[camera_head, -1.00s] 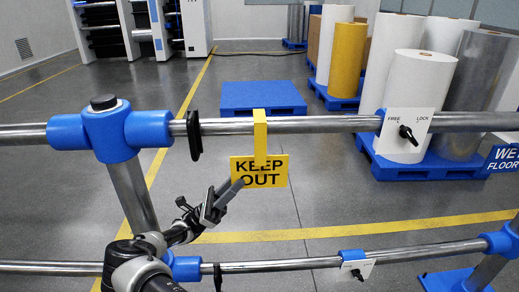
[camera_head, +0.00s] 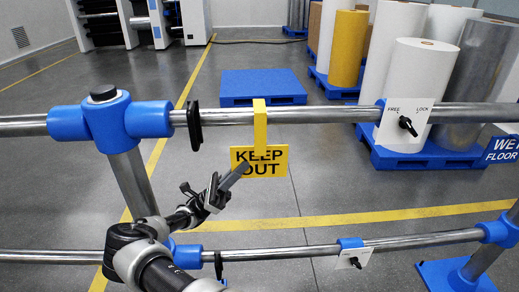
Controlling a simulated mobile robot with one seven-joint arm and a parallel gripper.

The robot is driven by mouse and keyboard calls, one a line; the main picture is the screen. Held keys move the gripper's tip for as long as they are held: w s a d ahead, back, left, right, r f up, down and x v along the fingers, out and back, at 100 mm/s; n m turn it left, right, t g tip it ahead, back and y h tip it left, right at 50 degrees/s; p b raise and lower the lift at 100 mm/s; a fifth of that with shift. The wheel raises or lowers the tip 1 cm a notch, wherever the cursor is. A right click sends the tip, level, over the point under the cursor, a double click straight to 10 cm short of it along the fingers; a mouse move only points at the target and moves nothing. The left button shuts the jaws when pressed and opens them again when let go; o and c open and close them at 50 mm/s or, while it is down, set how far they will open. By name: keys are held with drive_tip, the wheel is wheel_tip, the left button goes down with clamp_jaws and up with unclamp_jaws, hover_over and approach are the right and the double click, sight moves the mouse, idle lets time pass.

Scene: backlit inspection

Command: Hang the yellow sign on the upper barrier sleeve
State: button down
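The yellow KEEP OUT sign (camera_head: 275,167) hangs by its yellow strap (camera_head: 260,128) over the upper rail (camera_head: 310,116). It hangs about level, between a black ring (camera_head: 194,125) and a white FREE/LOCK plate (camera_head: 404,117) with a black lever. A blue sleeve piece (camera_head: 380,102) shows at that plate. My gripper (camera_head: 236,174) is at the sign's left side, low. A dark finger overlaps the sign's lower left in the picture. Whether it touches the sign, and how far the fingers are apart, I cannot tell.
A lower rail (camera_head: 300,251) with its own small plate (camera_head: 353,259) runs below. A blue post joint (camera_head: 110,122) stands at left. Behind the barrier are a blue pallet (camera_head: 262,87), large rolls (camera_head: 413,85) and a blue wet-floor sign (camera_head: 502,149). The floor between is clear.

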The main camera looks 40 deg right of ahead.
sight(239, 156)
drive_tip(key=shift+r, duration=0.1)
idle(0.3)
drive_tip(key=shift+r+p, duration=1.2)
drive_tip(key=shift+r, duration=0.95)
drive_tip(key=shift+s+a+p, duration=0.75)
drive_tip(key=shift+s+a, duration=0.05)
drive_tip(key=shift+s, duration=0.2)
drive_tip(key=s+a+p, duration=0.3)
drive_tip(key=s+a, duration=0.1)
drive_tip(key=s, duration=0.2)
drive_tip(key=shift+a, duration=0.25)
